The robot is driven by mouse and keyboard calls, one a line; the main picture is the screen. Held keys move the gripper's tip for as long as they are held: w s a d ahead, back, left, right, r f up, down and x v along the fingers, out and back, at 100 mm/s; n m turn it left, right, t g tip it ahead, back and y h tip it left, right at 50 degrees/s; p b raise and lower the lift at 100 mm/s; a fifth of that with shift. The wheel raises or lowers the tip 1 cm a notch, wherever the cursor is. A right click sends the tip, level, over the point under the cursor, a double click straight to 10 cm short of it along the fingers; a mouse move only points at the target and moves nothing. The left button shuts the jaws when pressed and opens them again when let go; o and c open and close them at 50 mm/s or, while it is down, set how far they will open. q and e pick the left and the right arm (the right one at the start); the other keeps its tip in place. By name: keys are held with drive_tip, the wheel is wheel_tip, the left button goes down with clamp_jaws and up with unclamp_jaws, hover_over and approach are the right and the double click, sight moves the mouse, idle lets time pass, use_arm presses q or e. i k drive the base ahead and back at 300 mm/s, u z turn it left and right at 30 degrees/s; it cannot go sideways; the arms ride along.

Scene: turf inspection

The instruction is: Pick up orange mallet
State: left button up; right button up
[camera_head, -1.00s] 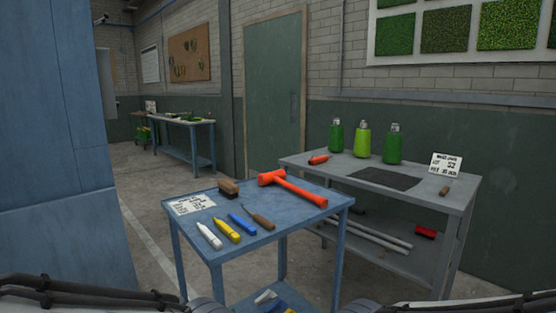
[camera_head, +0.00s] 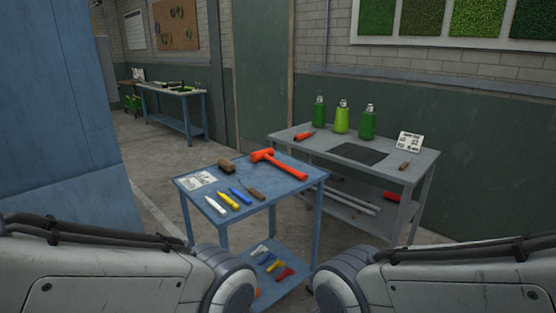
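The orange mallet (camera_head: 278,163) lies on the top of a small blue table (camera_head: 254,207), near its far edge. Its head is to the left and its handle runs toward the right corner. Beside it on the same top are a brown brush (camera_head: 226,166), a wood-handled tool (camera_head: 251,190), and blue (camera_head: 240,195), yellow (camera_head: 229,200) and white (camera_head: 215,205) marker-like items. My two arms come in at the lower left and lower right, well in front of the table. Neither gripper shows.
A grey table (camera_head: 425,165) stands behind to the right with green bottles (camera_head: 367,122) and a sign card (camera_head: 410,143). The blue table's lower shelf holds several small tools. A large blue panel (camera_head: 55,110) blocks the left side. Floor shows between panel and table.

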sight(268, 154)
drive_tip(key=z, duration=0.7)
drive_tip(key=i, duration=0.9)
drive_tip(key=z, duration=0.6)
drive_tip(key=i, duration=0.95)
drive_tip(key=u, duration=0.85)
drive_tip(key=i, duration=1.05)
drive_tip(key=u, duration=0.9)
